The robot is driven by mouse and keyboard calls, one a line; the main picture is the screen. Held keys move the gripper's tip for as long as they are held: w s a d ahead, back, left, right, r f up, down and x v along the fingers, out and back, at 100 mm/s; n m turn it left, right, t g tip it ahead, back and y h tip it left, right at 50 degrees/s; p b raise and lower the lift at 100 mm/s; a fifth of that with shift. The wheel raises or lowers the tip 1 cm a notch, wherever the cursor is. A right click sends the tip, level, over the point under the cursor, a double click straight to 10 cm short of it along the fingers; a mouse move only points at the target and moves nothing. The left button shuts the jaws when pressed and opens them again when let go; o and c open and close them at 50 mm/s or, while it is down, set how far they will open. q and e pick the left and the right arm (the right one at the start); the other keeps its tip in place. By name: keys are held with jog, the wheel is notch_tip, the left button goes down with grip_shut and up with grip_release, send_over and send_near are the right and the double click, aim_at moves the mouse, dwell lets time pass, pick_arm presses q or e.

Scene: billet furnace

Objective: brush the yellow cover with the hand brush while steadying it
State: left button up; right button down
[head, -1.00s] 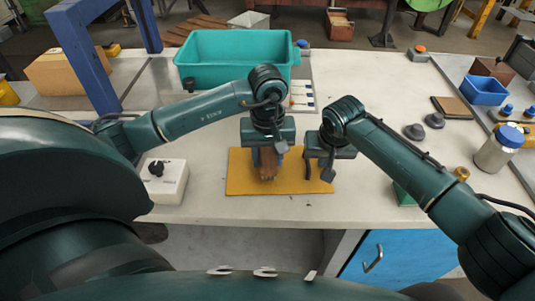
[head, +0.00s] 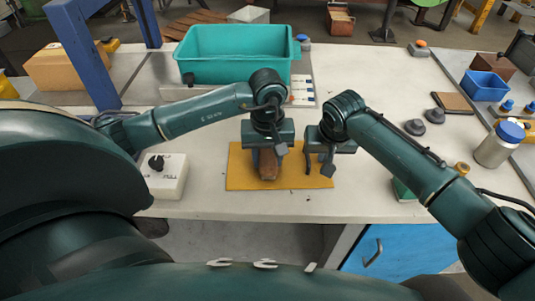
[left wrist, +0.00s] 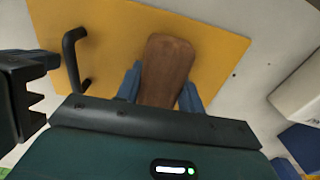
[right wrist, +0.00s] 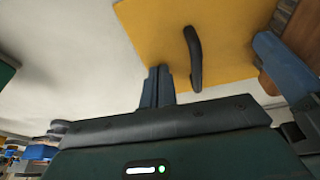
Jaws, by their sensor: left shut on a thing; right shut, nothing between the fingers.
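The yellow cover (head: 240,178) lies flat near the front of the bench. A black bar handle stands on its right part and shows in the right wrist view (right wrist: 193,58). My left gripper (head: 267,150) is shut on the brown hand brush (head: 268,168), above the middle of the cover. The brush back also shows in the left wrist view (left wrist: 167,68). Its bristles are hidden, so contact with the cover is unclear. My right gripper (right wrist: 160,85) is shut and empty beside the handle, near the cover's right edge. I cannot tell whether its fingertips touch the cover.
A white box with a black knob (head: 163,175) stands left of the cover. A teal bin (head: 235,60) is behind. At the right are dark knobs (head: 415,127), a blue-lidded jar (head: 495,150) and a blue bin (head: 484,88).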

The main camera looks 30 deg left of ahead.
pick_arm(q)
jog(key=shift+f, duration=0.1)
pick_arm(e)
jog(key=shift+s+d+f, duration=0.1)
jog(key=shift+s+f, duration=0.05)
jog(key=shift+f, duration=0.15)
